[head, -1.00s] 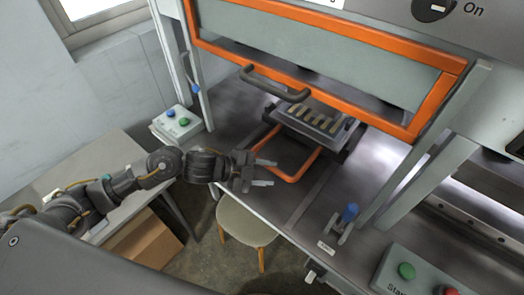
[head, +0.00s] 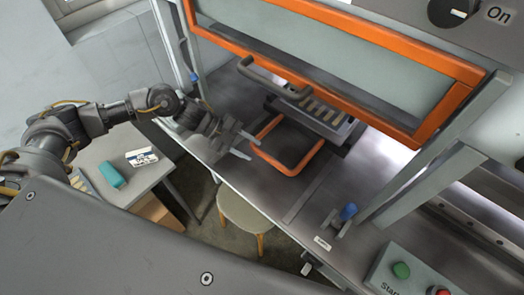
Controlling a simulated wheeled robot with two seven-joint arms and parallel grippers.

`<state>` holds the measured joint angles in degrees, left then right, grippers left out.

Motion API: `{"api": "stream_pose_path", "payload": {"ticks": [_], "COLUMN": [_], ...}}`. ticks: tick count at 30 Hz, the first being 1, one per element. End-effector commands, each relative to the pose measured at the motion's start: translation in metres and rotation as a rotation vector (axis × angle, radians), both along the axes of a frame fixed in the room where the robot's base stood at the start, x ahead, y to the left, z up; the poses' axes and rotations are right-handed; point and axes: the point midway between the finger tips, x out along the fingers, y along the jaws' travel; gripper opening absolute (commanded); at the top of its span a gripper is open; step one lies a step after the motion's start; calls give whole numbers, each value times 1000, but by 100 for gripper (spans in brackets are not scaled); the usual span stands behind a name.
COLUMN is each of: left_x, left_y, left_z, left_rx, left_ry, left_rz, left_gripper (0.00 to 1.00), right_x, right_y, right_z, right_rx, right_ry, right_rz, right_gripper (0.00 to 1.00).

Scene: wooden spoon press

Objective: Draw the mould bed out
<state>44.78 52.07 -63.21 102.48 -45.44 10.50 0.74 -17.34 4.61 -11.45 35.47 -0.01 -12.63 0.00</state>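The mould bed (head: 310,117) sits under the raised orange-framed guard of the press, with several pale spoon-shaped pieces (head: 325,108) in it. Its orange loop handle (head: 287,169) sticks out toward the front edge of the press table. My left gripper (head: 244,146) is open beside the left side of the handle, its two fingers apart and pointing right. Nothing shows between the fingers, and I cannot tell whether a finger touches the handle. My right gripper is not in view.
The guard (head: 340,75) with its dark bar handle (head: 275,78) hangs above the bed. A blue-knobbed lever (head: 347,212) and a green-button panel (head: 401,270) stand at the right. A stool (head: 246,215) stands below the front edge. A side table (head: 140,165) holds a teal object (head: 112,174).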

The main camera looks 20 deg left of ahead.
Motion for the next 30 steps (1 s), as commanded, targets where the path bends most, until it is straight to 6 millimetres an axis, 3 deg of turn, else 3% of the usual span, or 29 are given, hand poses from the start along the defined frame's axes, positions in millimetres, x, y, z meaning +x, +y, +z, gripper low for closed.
{"api": "stream_pose_path", "payload": {"ticks": [3,9,21,30], "left_x": [2,5,6,6], "left_y": [-19,-38,-44,-44], "left_z": [-10,-25,-31,-31], "left_rx": [-2,-2,0,0], "left_ry": [2,-1,0,-1], "left_rz": [-3,-3,-3,-4], "left_gripper": [40,40,40,0], "right_x": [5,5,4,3], "right_y": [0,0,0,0], "right_z": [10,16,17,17], "right_rx": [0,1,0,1], "right_ry": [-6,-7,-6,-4], "right_rz": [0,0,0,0], "right_gripper": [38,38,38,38]}}
